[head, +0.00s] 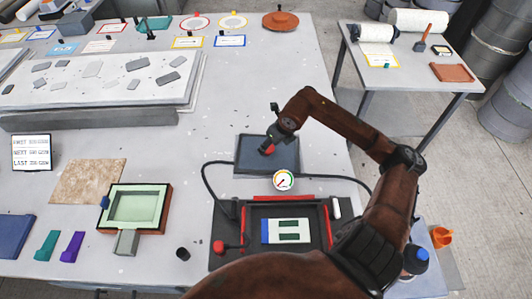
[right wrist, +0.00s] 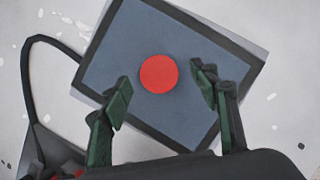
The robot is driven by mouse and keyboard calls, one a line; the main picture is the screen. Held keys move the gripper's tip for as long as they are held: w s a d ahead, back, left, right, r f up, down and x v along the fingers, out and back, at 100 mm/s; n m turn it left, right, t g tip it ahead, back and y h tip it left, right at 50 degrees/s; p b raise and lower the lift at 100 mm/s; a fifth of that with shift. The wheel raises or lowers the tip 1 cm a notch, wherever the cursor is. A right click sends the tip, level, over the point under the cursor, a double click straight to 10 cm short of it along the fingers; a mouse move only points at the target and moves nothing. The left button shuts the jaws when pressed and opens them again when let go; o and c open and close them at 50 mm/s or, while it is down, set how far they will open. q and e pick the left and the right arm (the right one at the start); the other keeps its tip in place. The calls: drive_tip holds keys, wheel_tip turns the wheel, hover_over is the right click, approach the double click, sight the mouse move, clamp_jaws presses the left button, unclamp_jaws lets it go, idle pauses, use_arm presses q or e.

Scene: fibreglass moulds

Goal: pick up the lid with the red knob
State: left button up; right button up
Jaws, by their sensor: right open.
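The lid (head: 250,162) is a flat blue-grey rectangle with a dark border, lying on the grey table in the middle of the head view. Its round red knob (head: 268,150) is partly covered by my right gripper (head: 272,143). In the right wrist view the lid (right wrist: 110,62) lies tilted, with the red knob (right wrist: 158,74) near its middle. My right gripper (right wrist: 163,79) is open above the lid, with one green-padded finger on each side of the knob and gaps between. I cannot tell how high the fingertips are. My left gripper is not in view.
A black and red station with a dial gauge (head: 283,180) stands just in front of the lid, with a dark hose (head: 207,172) looping beside it. A green mould (head: 137,205) is at the left. The table behind the lid (head: 245,90) is clear.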

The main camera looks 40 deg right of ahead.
sight(268, 151)
drive_tip(key=x, duration=0.3)
drive_tip(key=shift+a+f, duration=0.1)
drive_tip(key=shift+f, duration=0.35)
drive_tip(key=c, duration=0.7)
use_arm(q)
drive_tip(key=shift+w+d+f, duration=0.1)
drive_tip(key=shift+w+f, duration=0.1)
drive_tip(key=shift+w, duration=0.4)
use_arm(e)
clamp_jaws()
